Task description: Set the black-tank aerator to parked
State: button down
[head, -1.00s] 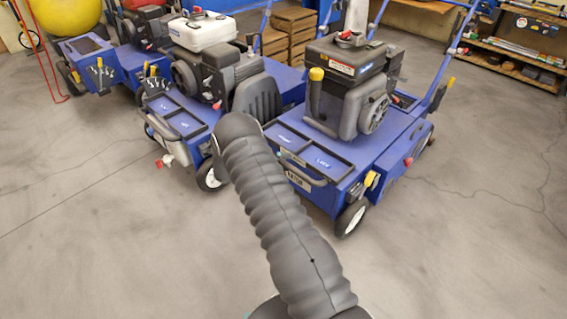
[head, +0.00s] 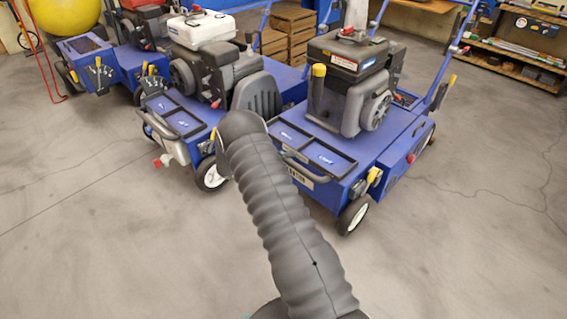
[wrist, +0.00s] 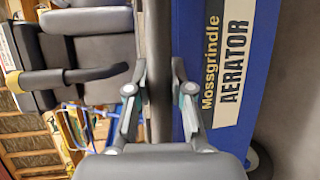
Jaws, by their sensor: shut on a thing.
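The black-tank aerator (head: 395,150) is the blue machine at right of centre in the head view, with a black engine and tank (head: 347,52) on top. A black lever with a yellow top (head: 318,70) stands upright beside the engine. It shows as a dark tube in the wrist view (wrist: 95,74). In the wrist view my gripper (wrist: 159,75) is shut on a dark bar, the front handle (wrist: 157,30), beside the white "Mossgrindle AERATOR" label (wrist: 228,65). In the head view my own arm hides the gripper.
A white-tank aerator (head: 202,30) stands close on the left, and another blue machine (head: 85,50) lies beyond it. Wooden crates (head: 290,35) and a yellow ball (head: 65,15) are behind. A shelf (head: 520,55) stands back right. The floor in front is clear.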

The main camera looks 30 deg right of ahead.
jog(key=shift+d, duration=0.15)
jog(key=c, duration=1)
grip_release()
jog(key=shift+s+d, duration=0.1)
jog(key=shift+d, duration=0.05)
jog(key=shift+a, duration=0.55)
jog(key=a, duration=0.3)
jog(key=a+r, duration=0.1)
jog(key=a, duration=0.3)
jog(key=a+r, duration=0.1)
jog(key=a, duration=0.3)
jog(key=shift+w+a+r, duration=0.1)
jog(key=shift+w+a, duration=0.05)
jog(key=shift+w, duration=0.25)
